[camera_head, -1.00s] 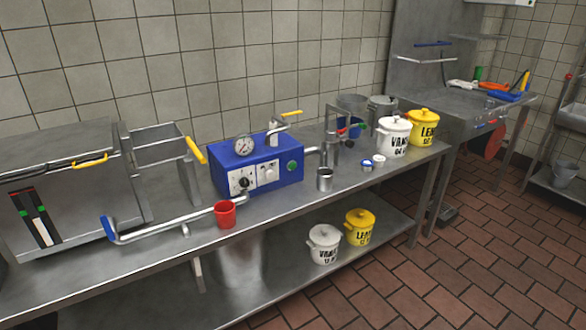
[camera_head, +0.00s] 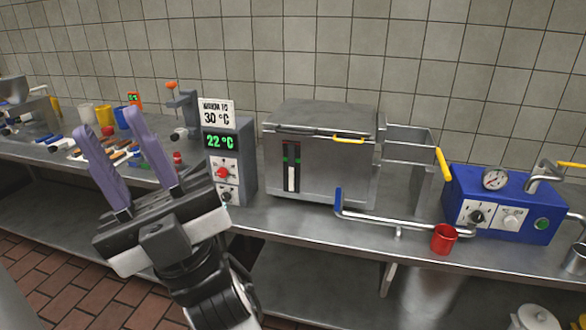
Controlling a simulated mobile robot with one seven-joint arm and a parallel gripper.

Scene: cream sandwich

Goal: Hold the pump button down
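A blue pump box (camera_head: 506,205) stands on the steel counter at the right. It has a round gauge (camera_head: 495,179) on top, two dials on white plates, and a green round button (camera_head: 541,224) at the right of its front. My gripper (camera_head: 112,122) is at the left of the view, in front of the counter, with its purple fingers pointing up. The fingers are apart with nothing held between them. It is far to the left of the blue box and touches nothing that I can see.
A grey control unit (camera_head: 225,150) reading 22 °C stands right of my gripper. A steel vat (camera_head: 318,150) with a yellow handle is beside it. Small items crowd the left counter.

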